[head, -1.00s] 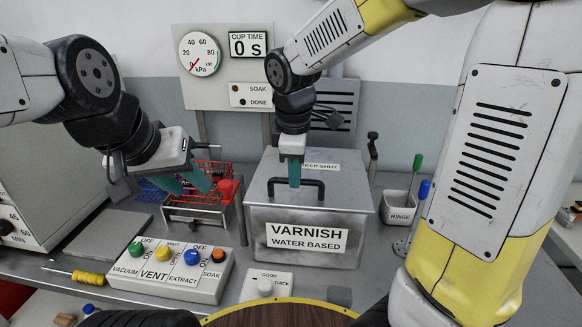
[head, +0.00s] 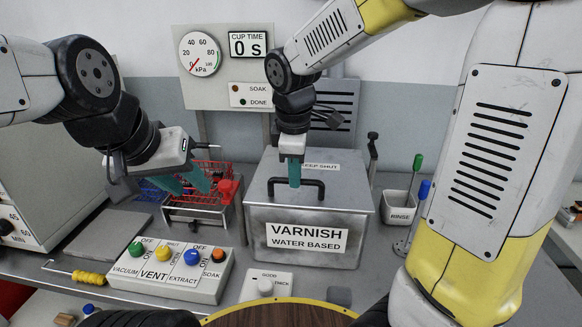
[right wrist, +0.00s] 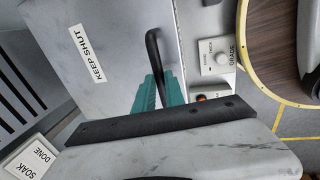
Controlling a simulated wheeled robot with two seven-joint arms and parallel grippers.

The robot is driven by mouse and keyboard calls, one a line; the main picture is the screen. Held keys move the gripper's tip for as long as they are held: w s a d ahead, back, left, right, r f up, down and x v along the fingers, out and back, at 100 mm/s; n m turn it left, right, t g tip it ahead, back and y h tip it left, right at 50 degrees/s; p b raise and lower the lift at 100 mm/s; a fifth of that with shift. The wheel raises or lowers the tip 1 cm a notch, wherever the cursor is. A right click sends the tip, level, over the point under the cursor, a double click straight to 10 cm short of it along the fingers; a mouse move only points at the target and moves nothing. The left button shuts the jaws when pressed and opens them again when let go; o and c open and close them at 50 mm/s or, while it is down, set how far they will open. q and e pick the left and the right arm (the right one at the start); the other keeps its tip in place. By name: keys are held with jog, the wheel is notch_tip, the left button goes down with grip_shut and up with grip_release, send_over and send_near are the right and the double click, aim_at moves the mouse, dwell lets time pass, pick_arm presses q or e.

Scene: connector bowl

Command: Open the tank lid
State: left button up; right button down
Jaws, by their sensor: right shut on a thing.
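The varnish tank (head: 306,240) is a grey metal box labelled "VARNISH WATER BASED". Its lid (head: 335,170) lies flat and closed on top, with a "KEEP SHUT" label that also shows in the right wrist view (right wrist: 86,53). A black bar handle (head: 312,184) stands on the lid near the front. My right gripper (head: 294,180) points down onto the handle, its teal fingers shut on it; the handle (right wrist: 154,58) also shows between the fingers in the right wrist view. My left gripper (head: 190,183) hangs over the red basket, its two teal fingers apart and empty.
A red wire basket (head: 205,172) on a metal stand is left of the tank. A black lever (head: 373,150) rises by the tank's right side.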

jog(key=shift+r, duration=0.15)
jog(key=w+d+r+g, duration=0.2)
jog(key=w+r, duration=0.7)
jog(key=r, duration=0.5)
jog(key=shift+w+r+g, duration=0.3)
jog(key=shift+g, duration=0.1)
